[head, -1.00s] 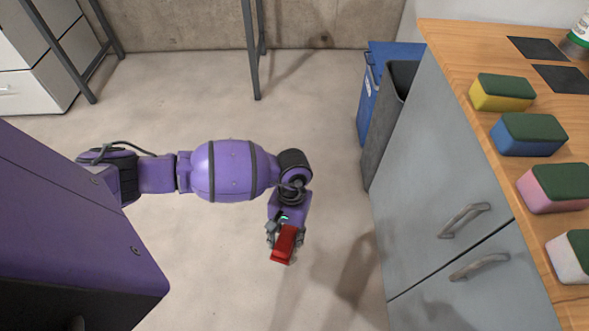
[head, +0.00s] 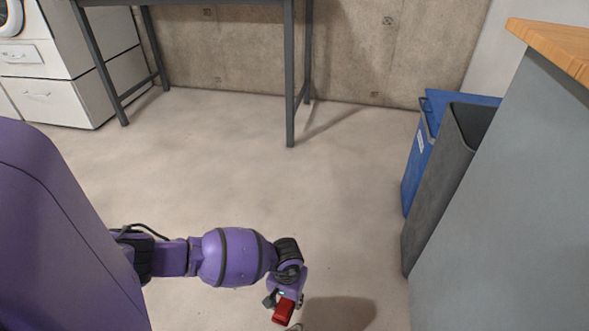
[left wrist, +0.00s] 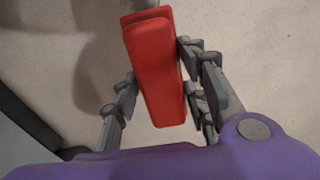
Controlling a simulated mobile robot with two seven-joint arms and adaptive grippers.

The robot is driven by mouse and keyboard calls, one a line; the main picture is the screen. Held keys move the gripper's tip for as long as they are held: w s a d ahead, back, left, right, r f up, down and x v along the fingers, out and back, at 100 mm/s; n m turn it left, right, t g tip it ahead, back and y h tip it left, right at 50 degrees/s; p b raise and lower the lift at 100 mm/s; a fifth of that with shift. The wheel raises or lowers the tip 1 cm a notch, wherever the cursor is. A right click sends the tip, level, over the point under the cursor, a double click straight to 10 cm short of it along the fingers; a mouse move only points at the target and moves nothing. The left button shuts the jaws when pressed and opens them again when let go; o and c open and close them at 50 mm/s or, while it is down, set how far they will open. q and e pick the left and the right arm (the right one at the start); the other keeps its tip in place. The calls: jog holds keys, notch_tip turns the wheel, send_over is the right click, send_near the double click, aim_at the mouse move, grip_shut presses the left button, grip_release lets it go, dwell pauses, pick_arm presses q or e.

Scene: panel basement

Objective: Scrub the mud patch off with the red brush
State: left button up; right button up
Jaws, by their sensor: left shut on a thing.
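My left gripper (head: 285,300) is shut on the red brush (head: 284,312) and holds it above the floor, near the bottom of the head view. In the left wrist view the brush (left wrist: 153,70) is a long red block between the grey fingers of the left gripper (left wrist: 160,95). Its far end shows at the top of that view. I see no mud patch in either view now. My right gripper is not in view.
A grey cabinet (head: 515,200) with a wooden top (head: 560,45) stands at the right. A dark grey bin (head: 440,190) and a blue bin (head: 413,165) stand beside it. A metal-legged table (head: 290,80) stands at the back. The middle floor (head: 270,185) is clear.

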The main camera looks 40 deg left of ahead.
pick_arm(q)
jog(key=shift+w+f, duration=0.1)
jog(key=shift+f, duration=0.3)
notch_tip(320, 180, down, 3)
jog(key=b, duration=0.3)
jog(key=shift+f, duration=0.55)
jog(key=shift+f+b, duration=0.2)
jog(key=shift+b, duration=0.15)
jog(key=shift+a, duration=0.1)
